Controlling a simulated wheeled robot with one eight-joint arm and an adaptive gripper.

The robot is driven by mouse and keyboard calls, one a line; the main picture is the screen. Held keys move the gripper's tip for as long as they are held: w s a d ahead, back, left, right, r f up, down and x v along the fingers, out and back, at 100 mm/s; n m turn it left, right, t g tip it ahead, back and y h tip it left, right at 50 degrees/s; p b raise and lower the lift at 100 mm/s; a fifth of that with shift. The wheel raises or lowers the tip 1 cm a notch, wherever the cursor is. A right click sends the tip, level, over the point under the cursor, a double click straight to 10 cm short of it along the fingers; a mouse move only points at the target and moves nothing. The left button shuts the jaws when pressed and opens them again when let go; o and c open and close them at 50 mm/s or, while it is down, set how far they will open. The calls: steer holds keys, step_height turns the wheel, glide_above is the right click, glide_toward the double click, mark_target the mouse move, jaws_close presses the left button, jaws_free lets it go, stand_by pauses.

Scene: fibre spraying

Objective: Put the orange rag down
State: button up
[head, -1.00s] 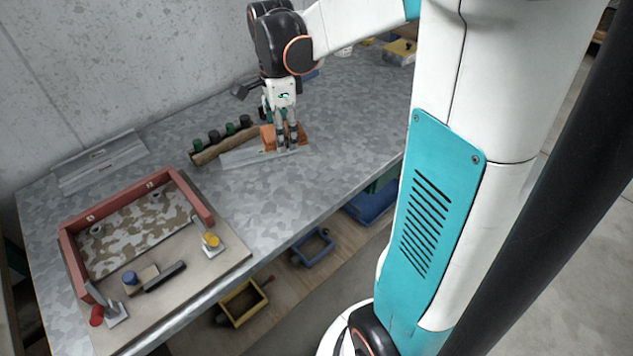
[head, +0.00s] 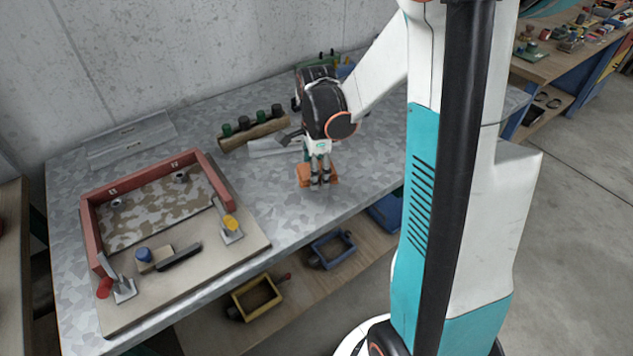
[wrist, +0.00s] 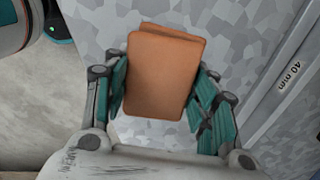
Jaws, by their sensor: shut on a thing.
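The orange rag (head: 303,174) is a folded orange block between the fingers of my gripper (head: 319,180). In the wrist view the rag (wrist: 162,72) sits between the two teal-padded fingers of my gripper (wrist: 162,95), which are shut on it. In the head view the rag is low over the grey mottled metal tabletop (head: 285,215), near the front edge. I cannot tell whether its underside touches the table.
A wooden rack (head: 253,132) with several dark green knobs stands behind, left of my gripper. A plate marked 40 mm (wrist: 285,80) lies nearby. A red-framed fixture (head: 88,215) with clamps fills the left of the table. The tabletop between is clear.

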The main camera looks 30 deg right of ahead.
steer(key=shift+f+b, duration=0.55)
steer(key=shift+f, duration=1.3)
steer(key=shift+f, duration=0.1)
steer(key=o, duration=1.1)
step_height(320, 180, up, 12)
steer(key=p, duration=0.4)
steer(key=shift+a+r, duration=0.1)
steer(key=shift+r, duration=0.1)
